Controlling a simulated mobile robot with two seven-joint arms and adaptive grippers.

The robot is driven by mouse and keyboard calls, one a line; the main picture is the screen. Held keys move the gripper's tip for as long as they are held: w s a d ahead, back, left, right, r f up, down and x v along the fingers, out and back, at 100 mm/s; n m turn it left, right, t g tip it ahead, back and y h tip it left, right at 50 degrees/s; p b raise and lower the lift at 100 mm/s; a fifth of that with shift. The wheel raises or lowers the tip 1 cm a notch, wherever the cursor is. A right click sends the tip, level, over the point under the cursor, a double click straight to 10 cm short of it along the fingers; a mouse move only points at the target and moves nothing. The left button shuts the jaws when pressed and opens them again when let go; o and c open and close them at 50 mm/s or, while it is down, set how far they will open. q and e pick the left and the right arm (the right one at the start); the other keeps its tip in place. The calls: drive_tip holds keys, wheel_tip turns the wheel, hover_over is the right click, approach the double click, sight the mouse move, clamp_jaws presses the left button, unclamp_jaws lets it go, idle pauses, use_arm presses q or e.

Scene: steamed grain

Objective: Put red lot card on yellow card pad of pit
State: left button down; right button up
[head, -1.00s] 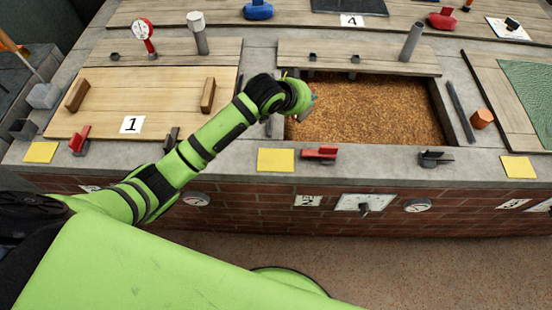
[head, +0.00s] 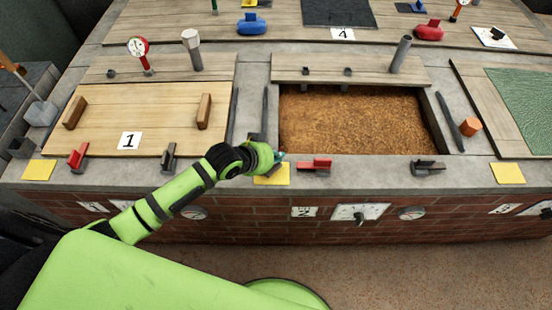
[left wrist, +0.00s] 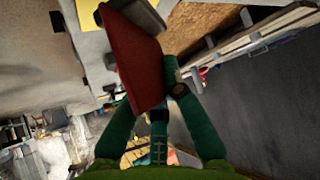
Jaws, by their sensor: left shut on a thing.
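My left gripper (head: 278,157) is over the front ledge of the open pit, at the yellow card pad (head: 271,180), and partly covers the pad's back edge. In the left wrist view its green fingers (left wrist: 150,100) are shut on the red lot card (left wrist: 137,55), a flat red slab. The card is not clearly visible in the head view. I cannot tell the card's height above the pad. My right gripper is not in view.
The open pit of brown grain (head: 355,120) lies behind the ledge. A red latch (head: 315,166) stands just right of the pad, and a dark latch (head: 427,167) farther right. A wooden lid marked 1 (head: 150,105) covers the left pit. Other yellow pads lie left (head: 39,169) and right (head: 507,173).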

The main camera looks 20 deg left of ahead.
use_arm(q)
wheel_tip(320, 180, down, 2)
drive_tip(key=shift+f, duration=0.15)
drive_tip(key=c, duration=1.4)
unclamp_jaws()
drive_tip(key=shift+s, duration=0.1)
drive_tip(key=p+v, duration=0.1)
drive_tip(key=v, duration=1.1)
